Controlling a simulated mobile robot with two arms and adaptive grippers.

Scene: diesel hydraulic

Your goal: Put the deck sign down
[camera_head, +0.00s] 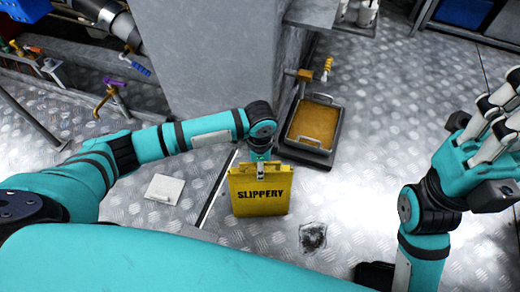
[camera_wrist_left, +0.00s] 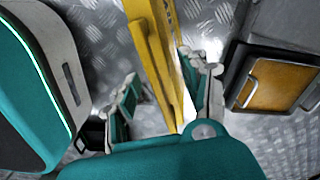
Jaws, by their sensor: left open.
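The deck sign (camera_head: 260,195) is a yellow folding board with the word SLIPPERY, upright in the middle of the head view. I cannot tell whether its lower edge rests on the floor. My left gripper (camera_head: 261,172) is at the sign's top edge, by its handle. In the left wrist view the sign (camera_wrist_left: 150,50) shows edge-on between the spread fingers of the left gripper (camera_wrist_left: 167,78), which is open. My right gripper (camera_head: 497,115) is raised at the right edge of the head view, away from the sign; its fingertips are partly cut off.
A tray of brown liquid (camera_head: 316,123) stands on the floor just behind and right of the sign, below a brass tap (camera_head: 300,74). A grey metal cabinet (camera_head: 205,60) is behind. A white plate (camera_head: 164,189) and a dark stain (camera_head: 313,236) lie nearby. Floor to the right is clear.

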